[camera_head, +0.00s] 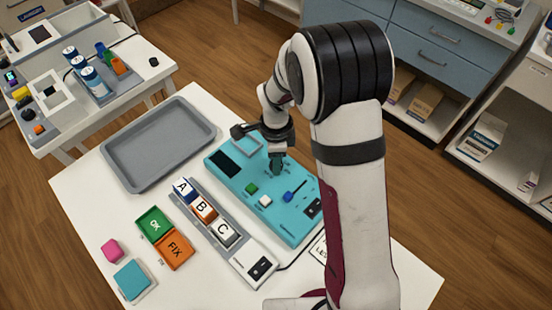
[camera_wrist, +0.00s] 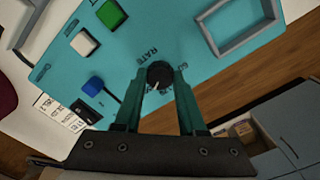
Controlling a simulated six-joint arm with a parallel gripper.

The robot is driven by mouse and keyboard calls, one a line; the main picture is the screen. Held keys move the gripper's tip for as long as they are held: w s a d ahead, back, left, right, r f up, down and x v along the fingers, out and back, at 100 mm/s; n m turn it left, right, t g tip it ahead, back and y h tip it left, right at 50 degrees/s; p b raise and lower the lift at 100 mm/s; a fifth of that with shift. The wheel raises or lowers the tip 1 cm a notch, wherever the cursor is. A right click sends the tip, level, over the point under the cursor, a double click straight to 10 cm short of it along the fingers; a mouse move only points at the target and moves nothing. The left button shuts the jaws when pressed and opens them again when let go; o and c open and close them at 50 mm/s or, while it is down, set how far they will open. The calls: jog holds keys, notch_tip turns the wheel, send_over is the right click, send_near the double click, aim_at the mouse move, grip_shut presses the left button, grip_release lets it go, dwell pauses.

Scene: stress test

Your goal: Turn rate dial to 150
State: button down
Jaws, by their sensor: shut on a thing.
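The rate dial (camera_wrist: 160,74) is a black round knob with a pale pointer line, on the teal panel (camera_wrist: 60,63) next to the word RATE. The pointer line points down toward my wrist in the wrist view. The panel also shows in the head view (camera_head: 222,181) on the white table. My gripper (camera_wrist: 160,80) has its two teal fingers on either side of the dial, shut on it. In the head view my gripper (camera_head: 276,168) is lowered onto the panel and hides the dial. Most of the scale numbers around the dial are hidden or too small to read.
On the panel are a green button (camera_wrist: 111,14), a white button (camera_wrist: 84,43), a blue lever (camera_wrist: 93,85) and a raised grey frame (camera_wrist: 235,38). A grey tray (camera_head: 118,165) and lettered blocks A, B and C (camera_head: 222,233) lie to the left.

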jog(key=shift+c, duration=2.4)
grip_release()
jog(key=shift+r, duration=0.1)
notch_tip(320, 180, up, 16)
jog(key=s+d+n, duration=0.2)
jog(key=s+n, duration=0.2)
jog(key=s, duration=0.4)
jog(key=s+d+n+y, duration=0.1)
jog(key=s+n, duration=0.3)
jog(key=s, duration=0.4)
jog(key=s+d+n, duration=0.2)
jog(key=s+n, duration=0.2)
jog(key=s, duration=0.5)
jog(key=shift+d+r+y, duration=0.3)
jog(key=shift+r+y, duration=0.05)
jog(key=shift+y, duration=0.05)
